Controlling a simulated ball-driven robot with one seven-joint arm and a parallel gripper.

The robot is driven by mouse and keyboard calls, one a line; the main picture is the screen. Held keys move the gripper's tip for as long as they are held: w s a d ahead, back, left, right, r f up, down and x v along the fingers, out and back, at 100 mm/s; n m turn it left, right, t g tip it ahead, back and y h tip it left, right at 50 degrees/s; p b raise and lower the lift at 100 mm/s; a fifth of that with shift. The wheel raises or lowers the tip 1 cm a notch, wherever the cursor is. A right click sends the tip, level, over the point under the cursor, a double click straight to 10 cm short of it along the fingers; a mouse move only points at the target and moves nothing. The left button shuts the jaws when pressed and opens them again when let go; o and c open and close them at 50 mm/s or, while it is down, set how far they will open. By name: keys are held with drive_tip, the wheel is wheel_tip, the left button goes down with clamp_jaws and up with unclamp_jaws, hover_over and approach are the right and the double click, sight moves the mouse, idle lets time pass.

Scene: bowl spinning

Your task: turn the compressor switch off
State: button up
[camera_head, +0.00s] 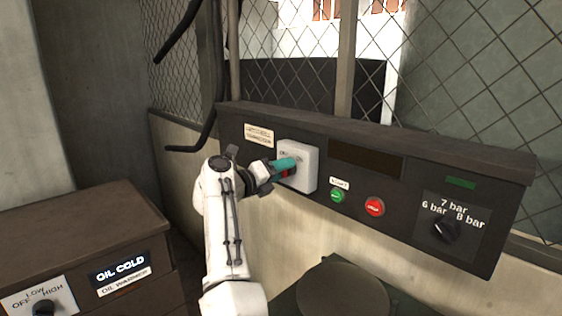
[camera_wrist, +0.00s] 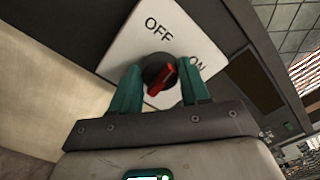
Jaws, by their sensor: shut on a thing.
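The compressor switch is a round black knob with a red handle (camera_wrist: 160,80) on a white square plate (camera_head: 309,162). The wrist view shows OFF and ON printed on the plate (camera_wrist: 124,56). The red handle lies slanted, its upper right end towards the ON side. My gripper (camera_head: 288,163) is at the plate, with its teal fingers on either side of the knob in the wrist view (camera_wrist: 160,74), shut on the switch. In the head view the fingers hide most of the knob; a bit of red shows beneath them.
The dark panel (camera_head: 405,215) also carries a green button (camera_head: 337,195), a red button (camera_head: 375,207) and a pressure dial (camera_head: 445,230). A brown cabinet (camera_head: 75,225) with an oil dial stands at left. A dark round-topped object (camera_head: 345,292) is below the panel.

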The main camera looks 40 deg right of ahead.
drive_tip(key=shift+w+a+n+p, duration=0.1)
drive_tip(key=shift+w+n+p, duration=0.05)
drive_tip(key=shift+n+p, duration=3.05)
drive_tip(key=shift+f+n+b, duration=0.1)
drive_tip(key=shift+n+b, duration=0.45)
drive_tip(key=shift+n, duration=0.25)
drive_tip(key=o, duration=1)
drive_tip(key=a+b, duration=0.1)
drive_tip(key=a, duration=0.4)
drive_tip(key=a+b, duration=0.1)
drive_tip(key=a, duration=0.4)
drive_tip(key=shift+s+a, duration=0.2)
drive_tip(key=shift+a, duration=0.15)
